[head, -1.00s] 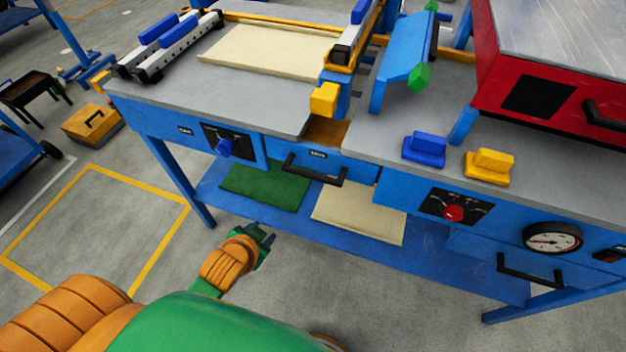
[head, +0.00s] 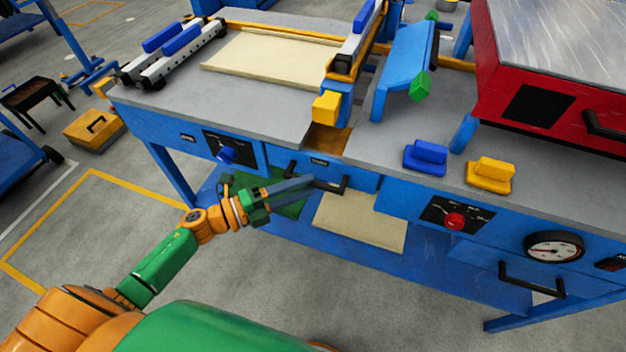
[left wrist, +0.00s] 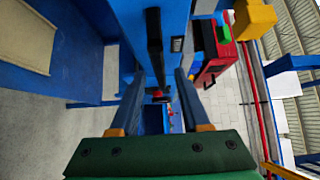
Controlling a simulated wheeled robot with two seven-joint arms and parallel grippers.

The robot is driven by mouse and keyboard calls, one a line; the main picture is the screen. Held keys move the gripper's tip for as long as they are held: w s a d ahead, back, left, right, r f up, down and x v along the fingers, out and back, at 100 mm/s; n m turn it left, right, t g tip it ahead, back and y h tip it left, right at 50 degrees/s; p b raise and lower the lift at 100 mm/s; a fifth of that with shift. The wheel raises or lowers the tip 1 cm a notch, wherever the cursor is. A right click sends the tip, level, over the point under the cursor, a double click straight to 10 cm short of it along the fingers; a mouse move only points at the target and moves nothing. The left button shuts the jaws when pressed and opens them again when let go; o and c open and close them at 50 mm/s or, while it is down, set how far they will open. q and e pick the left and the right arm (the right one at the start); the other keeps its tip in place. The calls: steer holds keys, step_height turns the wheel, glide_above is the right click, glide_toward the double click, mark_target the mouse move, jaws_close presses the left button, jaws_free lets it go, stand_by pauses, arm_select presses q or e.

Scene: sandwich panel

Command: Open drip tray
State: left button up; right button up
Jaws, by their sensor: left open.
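A blue drawer front (head: 362,181) with a small label and a black bar handle (head: 330,186) sits in the middle of the bench front and looks shut. It appears to be the drip tray; I cannot read the label. My left gripper (head: 306,184) is open and empty, with its fingers pointing at the handle's left part. In the left wrist view the open fingers (left wrist: 160,73) stand on either side of a line with the black handle bar (left wrist: 154,38). I cannot tell whether the bar is between the fingertips. My right gripper is out of view.
A knob panel (head: 222,147) is left of the drawer, a red-knob panel (head: 456,214) right of it. A gauge (head: 554,246) and another handle (head: 532,285) are at lower right. A lower shelf (head: 400,258) holds a green and a cream panel (head: 360,224).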

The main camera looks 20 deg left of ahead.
mark_target(309, 185)
arm_select(q)
steer(key=x, duration=0.3)
jaws_close()
stand_by(1.4)
